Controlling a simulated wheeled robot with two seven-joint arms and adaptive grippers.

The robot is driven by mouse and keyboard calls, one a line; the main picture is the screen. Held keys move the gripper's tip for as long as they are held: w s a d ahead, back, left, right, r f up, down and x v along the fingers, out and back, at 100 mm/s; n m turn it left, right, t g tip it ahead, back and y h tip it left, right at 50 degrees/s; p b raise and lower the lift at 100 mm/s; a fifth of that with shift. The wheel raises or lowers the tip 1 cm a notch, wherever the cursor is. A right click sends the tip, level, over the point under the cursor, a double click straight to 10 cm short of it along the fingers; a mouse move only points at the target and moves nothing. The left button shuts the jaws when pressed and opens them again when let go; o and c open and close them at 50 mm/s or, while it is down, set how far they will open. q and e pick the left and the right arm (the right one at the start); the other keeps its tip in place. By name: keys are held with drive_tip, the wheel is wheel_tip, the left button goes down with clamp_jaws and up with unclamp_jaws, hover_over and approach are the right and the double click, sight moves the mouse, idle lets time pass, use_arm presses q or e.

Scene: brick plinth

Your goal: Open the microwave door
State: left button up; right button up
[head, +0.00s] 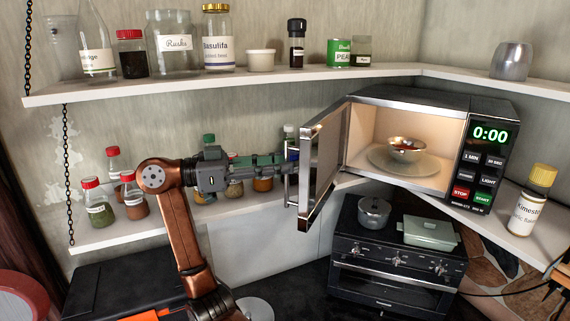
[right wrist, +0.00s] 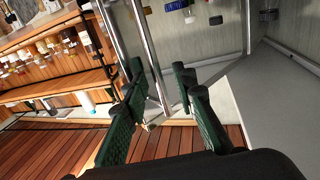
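The microwave (head: 420,98) sits on the corner shelf with its door (head: 322,160) swung wide open to the left. Inside its lit cavity a small metal bowl (head: 405,145) stands on a glass turntable (head: 380,158). The door's metal handle (head: 289,190) is on the door's outer left side. My right gripper (head: 284,163) reaches in at the handle. In the right wrist view its green fingers (right wrist: 160,88) are apart, with a chrome bar (right wrist: 150,50) passing between them. I cannot tell whether either finger touches the bar. My left gripper is not in view.
A toaster oven (head: 395,268) with a pot (head: 374,212) and a lidded dish (head: 430,233) stands below the microwave. Spice jars (head: 134,195) line the lower shelf near my arm. Jars (head: 173,45) fill the upper shelf. A jar (head: 532,200) stands right of the microwave.

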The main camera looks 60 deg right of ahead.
drive_tip(key=v, duration=1)
drive_tip(key=shift+w+a, duration=0.1)
drive_tip(key=shift+w, duration=0.1)
